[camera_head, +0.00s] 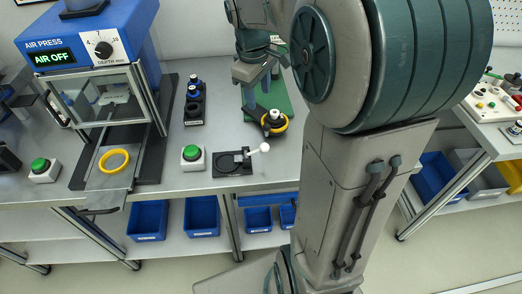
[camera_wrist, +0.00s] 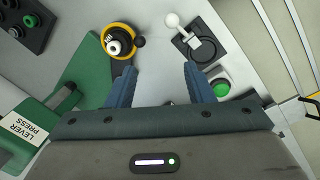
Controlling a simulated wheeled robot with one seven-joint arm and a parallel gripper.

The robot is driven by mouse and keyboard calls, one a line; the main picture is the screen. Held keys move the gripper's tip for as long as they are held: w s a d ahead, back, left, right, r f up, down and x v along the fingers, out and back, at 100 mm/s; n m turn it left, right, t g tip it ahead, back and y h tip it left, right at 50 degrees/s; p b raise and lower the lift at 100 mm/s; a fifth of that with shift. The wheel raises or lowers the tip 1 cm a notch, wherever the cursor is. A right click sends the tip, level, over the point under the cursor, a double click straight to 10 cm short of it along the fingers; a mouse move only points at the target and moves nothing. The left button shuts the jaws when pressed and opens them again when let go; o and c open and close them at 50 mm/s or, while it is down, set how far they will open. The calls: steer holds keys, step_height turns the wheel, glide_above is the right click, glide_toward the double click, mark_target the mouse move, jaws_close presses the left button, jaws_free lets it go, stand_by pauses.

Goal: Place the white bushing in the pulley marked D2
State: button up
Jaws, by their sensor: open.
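A yellow-rimmed round part with a dark middle (camera_head: 284,127), possibly a pulley, stands on the bench by the green lever press base; it also shows at the upper left of the wrist view (camera_wrist: 104,36). A small white piece with a dark hole (camera_wrist: 115,46), likely the white bushing, is at its middle; I cannot tell how deep it sits. My gripper (camera_wrist: 161,78) is open and empty above the bench, apart from that part, with its blue fingers spread. It also shows in the head view (camera_head: 260,80). No D2 mark is readable.
A black fixture with a white ball lever (camera_head: 232,163) and a green button (camera_head: 193,154) stand at the front edge. A black rack (camera_head: 194,110) is behind. A blue air press (camera_head: 90,40) reading AIR OFF stands left, with a yellow ring (camera_head: 114,160) on its tray.

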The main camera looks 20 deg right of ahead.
steer(key=s+a+f+m+t, duration=0.1)
steer(key=s+a+m, duration=0.2)
steer(key=s, duration=0.5)
steer(key=s+a+f+m+t+y, duration=0.1)
steer(key=s+a+f+m, duration=0.1)
steer(key=s, duration=0.6)
steer(key=shift+s+a+f+m, duration=0.25)
steer(key=shift+a+m, duration=0.3)
steer(key=shift+m, duration=0.35)
